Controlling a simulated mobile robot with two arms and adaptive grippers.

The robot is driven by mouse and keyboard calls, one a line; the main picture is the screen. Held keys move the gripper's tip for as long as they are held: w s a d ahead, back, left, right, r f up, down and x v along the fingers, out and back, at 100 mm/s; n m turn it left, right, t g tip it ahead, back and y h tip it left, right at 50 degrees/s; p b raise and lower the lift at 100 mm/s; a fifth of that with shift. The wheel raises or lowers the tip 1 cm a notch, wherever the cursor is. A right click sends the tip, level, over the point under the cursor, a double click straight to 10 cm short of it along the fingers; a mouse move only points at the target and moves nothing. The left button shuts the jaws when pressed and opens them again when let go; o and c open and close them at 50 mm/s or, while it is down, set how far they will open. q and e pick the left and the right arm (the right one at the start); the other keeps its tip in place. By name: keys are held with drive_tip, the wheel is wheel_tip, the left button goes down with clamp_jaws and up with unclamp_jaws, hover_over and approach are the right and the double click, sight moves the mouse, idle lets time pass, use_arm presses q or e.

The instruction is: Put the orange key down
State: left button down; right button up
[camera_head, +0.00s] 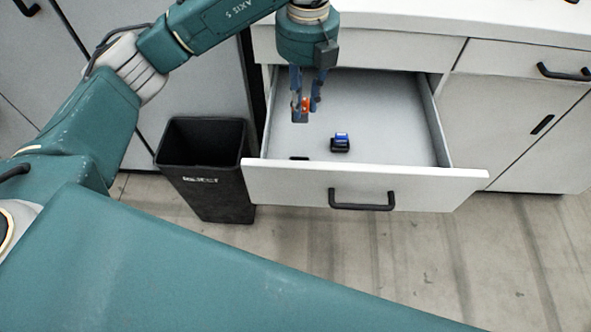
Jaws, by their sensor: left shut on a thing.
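The orange key (306,104) is between the fingers of my left gripper (305,108), which is shut on it. Only a small orange part shows; the fingers hide the rest. The gripper points down over the left part of an open drawer (390,119). I cannot tell its exact height above the drawer floor. My right gripper is not in view.
A small blue and black object (340,143) lies in the drawer, right of and nearer than the gripper. A dark item (299,158) shows at the drawer's front left. A black bin (205,170) stands left of the drawer. The drawer's right side is clear.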

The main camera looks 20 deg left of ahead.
use_arm(q)
wheel_tip(320, 180, down, 15)
drive_tip(key=shift+w+f+p, duration=0.1)
drive_tip(key=shift+p, duration=0.55)
wheel_tip(320, 180, down, 3)
drive_tip(key=shift+f, duration=0.45)
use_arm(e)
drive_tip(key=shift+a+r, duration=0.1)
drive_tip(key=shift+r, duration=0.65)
use_arm(q)
drive_tip(key=shift+f, duration=0.2)
drive_tip(key=c, duration=1.6)
unclamp_jaws()
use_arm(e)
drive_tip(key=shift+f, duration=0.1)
use_arm(q)
drive_tip(key=shift+o, duration=0.2)
drive_tip(key=shift+r, duration=0.2)
